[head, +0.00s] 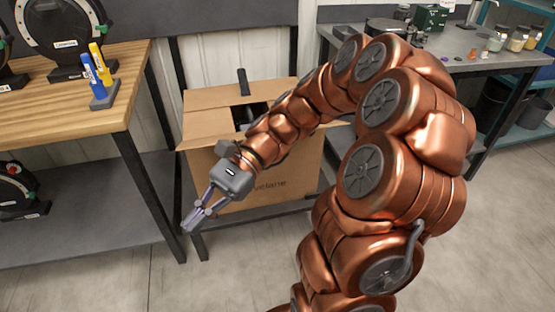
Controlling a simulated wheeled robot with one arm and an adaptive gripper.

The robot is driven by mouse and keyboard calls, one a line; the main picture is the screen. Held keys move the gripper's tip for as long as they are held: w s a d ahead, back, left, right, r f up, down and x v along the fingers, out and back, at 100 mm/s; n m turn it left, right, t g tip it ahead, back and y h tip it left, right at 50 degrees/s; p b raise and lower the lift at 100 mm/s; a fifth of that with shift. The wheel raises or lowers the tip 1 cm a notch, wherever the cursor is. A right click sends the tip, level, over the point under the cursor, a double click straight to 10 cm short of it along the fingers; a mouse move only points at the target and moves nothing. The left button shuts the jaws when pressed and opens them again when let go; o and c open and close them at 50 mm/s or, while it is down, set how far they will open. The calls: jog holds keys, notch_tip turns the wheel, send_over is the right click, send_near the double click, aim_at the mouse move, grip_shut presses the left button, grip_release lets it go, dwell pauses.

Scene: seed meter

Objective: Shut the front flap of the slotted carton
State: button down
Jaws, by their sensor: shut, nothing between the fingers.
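The slotted carton (300,175) is a brown cardboard box with printed lettering on its front face. It stands on a dark stand between the two benches. Its top is at least partly open, with a dark interior showing. A wide flap (225,97) spreads at the back and another flap (203,130) spreads out at the left. My arm crosses the carton and hides much of its opening and front top edge, so I cannot tell how the front flap lies. My gripper (190,226) is shut and empty, in front of the carton's lower left side, pointing down and left.
A wooden bench (60,115) at the left holds a stand with blue and yellow markers (103,92). A dark upright piece (243,82) shows at the carton's back flap. A grey bench (455,60) with jars stands at the back right. The floor in front is clear.

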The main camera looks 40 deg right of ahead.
jog(key=w+d+f+m+t+y+b, duration=0.3)
jog(key=w+d+f+m+t+b, duration=0.25)
jog(key=d, duration=0.35)
jog(key=w+d+f+m+t+y+b, duration=0.4)
jog(key=w+d+m+t+b, duration=0.15)
jog(key=d, duration=0.25)
jog(key=d+f+m+t+h+b, duration=0.2)
jog(key=d+f+m+t, duration=0.15)
jog(key=d, duration=0.25)
jog(key=s+d+f+m+t+h+b, duration=0.1)
jog(key=d+f+m+t+b, duration=0.1)
jog(key=d+f+m+t, duration=0.25)
jog(key=d+f+m+t+h+b, duration=0.2)
jog(key=d+m+t, duration=0.15)
jog(key=d, duration=0.45)
jog(key=w+a+r+b, duration=0.4)
jog(key=w+r, duration=0.3)
jog(key=r, duration=0.2)
jog(key=shift+a+r+b, duration=0.15)
jog(key=shift+r+b, duration=0.25)
jog(key=shift+b, duration=0.1)
jog(key=shift+w+r+t+p, duration=0.15)
jog(key=shift+r+t+p, duration=0.1)
jog(key=shift+t+p, duration=0.15)
